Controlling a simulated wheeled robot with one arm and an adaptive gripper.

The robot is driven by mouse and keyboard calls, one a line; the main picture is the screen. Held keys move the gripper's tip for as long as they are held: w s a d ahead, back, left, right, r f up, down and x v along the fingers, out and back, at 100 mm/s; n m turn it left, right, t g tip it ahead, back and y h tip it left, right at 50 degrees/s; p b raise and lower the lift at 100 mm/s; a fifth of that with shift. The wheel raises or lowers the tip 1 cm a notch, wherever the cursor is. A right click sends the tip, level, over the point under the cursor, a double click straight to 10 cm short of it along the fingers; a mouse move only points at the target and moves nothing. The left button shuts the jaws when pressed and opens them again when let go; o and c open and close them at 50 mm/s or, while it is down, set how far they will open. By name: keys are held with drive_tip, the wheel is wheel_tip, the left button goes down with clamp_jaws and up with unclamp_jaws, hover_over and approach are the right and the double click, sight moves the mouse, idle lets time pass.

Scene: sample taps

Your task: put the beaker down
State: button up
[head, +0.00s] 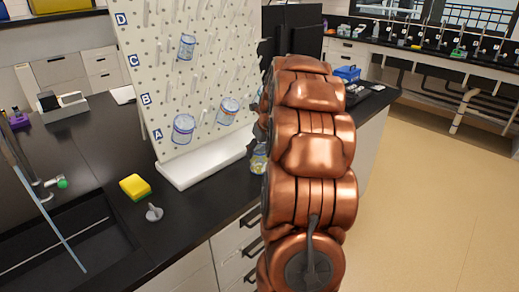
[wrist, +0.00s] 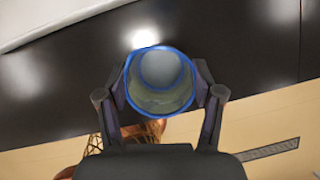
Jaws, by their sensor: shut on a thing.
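A clear beaker with a blue rim (wrist: 162,100) is between the two fingers of my gripper (wrist: 160,88) in the wrist view. My gripper is shut on it, one finger at each side. The black bench top (wrist: 65,85) shows behind the beaker, close to the bench edge; I cannot tell whether its base touches the bench. In the head view a small clear vessel with a yellowish band (head: 258,160) shows at the left side of my arm, partly hidden by it, and looks like this beaker.
A pegboard (head: 190,75) with several hanging vessels stands on a white base (head: 207,163). A yellow-green sponge (head: 135,187) and a grey stopper-like piece (head: 153,212) lie in front, near the sink (head: 65,235). A blue basket (head: 347,73) stands behind my arm.

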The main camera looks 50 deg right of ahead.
drive_tip(key=shift+f, duration=0.1)
drive_tip(key=o, duration=1)
drive_tip(key=b+v, duration=0.2)
drive_tip(key=v, duration=1)
drive_tip(key=s+a+f+n+g+y, duration=0.1)
drive_tip(key=s+a+f+n, duration=0.15)
drive_tip(key=a+n, duration=0.8)
drive_tip(key=s+a+f+n+g+y, duration=0.1)
drive_tip(key=s+a+f+n+g, duration=0.15)
drive_tip(key=a+n, duration=0.8)
drive_tip(key=s+a+f+n+g, duration=0.1)
drive_tip(key=s+a+f+n, duration=0.3)
drive_tip(key=s+a+n, duration=0.4)
drive_tip(key=s+a+f+n+g, duration=0.1)
drive_tip(key=s+a+f+n, duration=0.3)
drive_tip(key=s+a+n, duration=0.5)
drive_tip(key=s+n, duration=0.1)
drive_tip(key=s, duration=0.3)
drive_tip(key=shift+a+f+g+h, duration=0.35)
drive_tip(key=shift+h, duration=0.05)
